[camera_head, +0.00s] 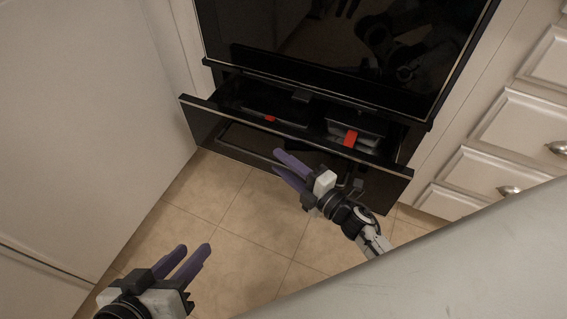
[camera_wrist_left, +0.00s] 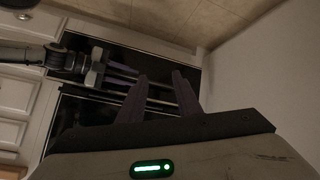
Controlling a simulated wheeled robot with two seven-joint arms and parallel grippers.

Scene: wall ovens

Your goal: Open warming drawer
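The black warming drawer (camera_head: 225,133) sits below the oven and is pulled partly out, so its inside shows from above. Its front panel runs slantwise across the view. My right gripper (camera_head: 277,160) has its purple fingers apart with nothing between them. It overlaps the lower part of the drawer front in the head view; whether it touches cannot be told. My left gripper (camera_head: 194,250) is open and empty, low at the left over the floor, away from the drawer. Its open fingers also show in the left wrist view (camera_wrist_left: 160,78).
Inside the drawer are dark containers (camera_head: 357,128) with red parts. The black oven door (camera_head: 330,45) above is shut. White drawers (camera_head: 520,125) with metal handles stand at the right, a pale cabinet panel (camera_head: 85,110) at the left. The tiled floor (camera_head: 255,215) in front is clear.

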